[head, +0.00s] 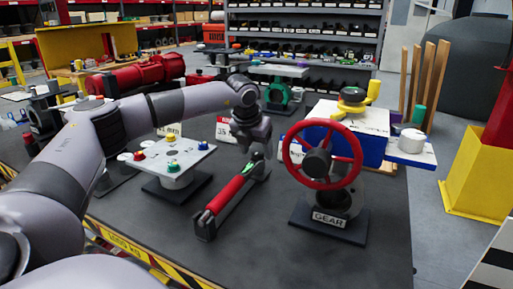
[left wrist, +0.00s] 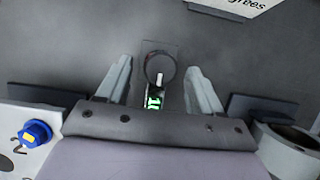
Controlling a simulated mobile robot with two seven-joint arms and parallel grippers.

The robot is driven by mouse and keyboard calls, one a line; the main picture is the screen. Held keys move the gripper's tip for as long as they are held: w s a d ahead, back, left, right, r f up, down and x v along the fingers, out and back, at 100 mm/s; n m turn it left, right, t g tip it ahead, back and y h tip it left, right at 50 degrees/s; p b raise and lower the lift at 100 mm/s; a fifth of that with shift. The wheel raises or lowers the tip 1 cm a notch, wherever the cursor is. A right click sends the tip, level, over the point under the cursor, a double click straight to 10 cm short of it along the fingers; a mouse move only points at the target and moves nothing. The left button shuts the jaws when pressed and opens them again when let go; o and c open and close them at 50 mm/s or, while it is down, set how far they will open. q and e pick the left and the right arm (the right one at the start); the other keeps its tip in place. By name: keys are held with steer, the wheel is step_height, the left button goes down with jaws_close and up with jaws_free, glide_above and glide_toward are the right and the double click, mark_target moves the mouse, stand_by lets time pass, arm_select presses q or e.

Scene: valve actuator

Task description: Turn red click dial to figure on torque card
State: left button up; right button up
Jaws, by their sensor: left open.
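A tool with a red handle (head: 230,193) lies on the dark bench top, with a small green-lit display (head: 257,157) toward its far end. In the left wrist view, a round dark grey dial (left wrist: 160,68) with a white pointer mark sits beyond a green-lit display (left wrist: 154,102). The display's digits are partly hidden, and the dial does not look red there. My left gripper (head: 257,143) is above that end of the tool. Its open fingers (left wrist: 160,85) stand on either side of the dial, apart from it. A red and white card (head: 225,130) stands behind, seemingly reading 35.
A red handwheel (head: 322,155) on a stand marked GEAR is close to the right. A plate with coloured knobs (head: 171,155) stands left. A blue block (head: 365,148) is behind the wheel. The front of the bench is clear.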

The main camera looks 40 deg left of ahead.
arm_select(q)
steer(key=c, duration=1.1)
steer(key=shift+o, duration=0.2)
steer(key=shift+m, duration=0.3)
steer(key=shift+a+m+h+p, duration=0.1)
steer(key=shift+m+h+p, duration=0.5)
steer(key=shift+m, duration=0.7)
steer(key=o, duration=1.1)
steer(key=shift+c, duration=0.2)
steer(key=shift+r, duration=0.1)
